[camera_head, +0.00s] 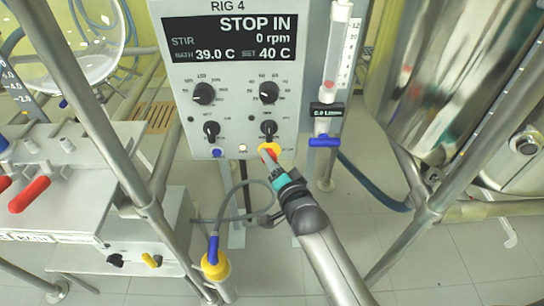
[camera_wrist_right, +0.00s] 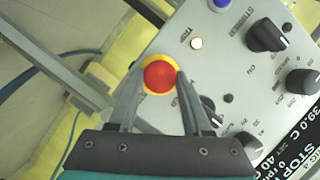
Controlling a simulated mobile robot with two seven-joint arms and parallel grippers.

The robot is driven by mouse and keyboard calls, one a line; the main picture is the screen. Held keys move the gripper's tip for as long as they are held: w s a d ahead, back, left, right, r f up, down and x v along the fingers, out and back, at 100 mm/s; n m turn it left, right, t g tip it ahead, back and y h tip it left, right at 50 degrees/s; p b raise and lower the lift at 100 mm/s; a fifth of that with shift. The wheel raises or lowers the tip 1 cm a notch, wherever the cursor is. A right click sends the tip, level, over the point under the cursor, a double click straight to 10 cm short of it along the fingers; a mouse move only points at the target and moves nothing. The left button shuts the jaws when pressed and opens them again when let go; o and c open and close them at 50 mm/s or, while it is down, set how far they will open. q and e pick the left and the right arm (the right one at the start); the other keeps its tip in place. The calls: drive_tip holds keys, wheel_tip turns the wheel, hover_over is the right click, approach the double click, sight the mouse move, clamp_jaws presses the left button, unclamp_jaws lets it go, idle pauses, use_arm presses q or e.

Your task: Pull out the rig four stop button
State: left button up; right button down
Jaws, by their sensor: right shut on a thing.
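The rig four control box (camera_head: 228,75) stands in the middle of the head view. Its display reads "STOP IN", 0 rpm, 39.0 C and 40 C. The red stop button (camera_wrist_right: 159,76) on a yellow ring sits at the panel's lower right corner; the yellow ring (camera_head: 270,148) also shows in the head view. My right gripper (camera_head: 267,155) is at the button, and its fingers (camera_wrist_right: 152,84) lie on either side of the red cap, shut on it. My left gripper is not in view.
Black knobs (camera_head: 269,92) sit above the button, and a small lit white lamp (camera_wrist_right: 196,43) is beside it. A flowmeter with a blue valve (camera_head: 325,141) stands to the right. Metal frame poles (camera_head: 95,120) and a steel vessel (camera_head: 430,70) flank the box.

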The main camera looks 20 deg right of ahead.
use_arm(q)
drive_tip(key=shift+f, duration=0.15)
use_arm(e)
drive_tip(key=shift+s+a+f, duration=0.1)
drive_tip(key=shift+s, duration=0.05)
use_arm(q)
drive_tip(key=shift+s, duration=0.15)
use_arm(e)
drive_tip(key=shift+c, duration=1.6)
unclamp_jaws()
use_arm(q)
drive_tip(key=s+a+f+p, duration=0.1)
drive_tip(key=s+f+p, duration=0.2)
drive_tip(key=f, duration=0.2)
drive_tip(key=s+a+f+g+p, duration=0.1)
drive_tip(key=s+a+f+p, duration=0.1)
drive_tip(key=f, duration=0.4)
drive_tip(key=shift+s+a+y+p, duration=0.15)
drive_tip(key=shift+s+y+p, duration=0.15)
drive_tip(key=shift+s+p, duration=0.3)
use_arm(e)
drive_tip(key=v, duration=1.5)
drive_tip(key=shift+s+r, duration=0.15)
drive_tip(key=shift+r, duration=0.05)
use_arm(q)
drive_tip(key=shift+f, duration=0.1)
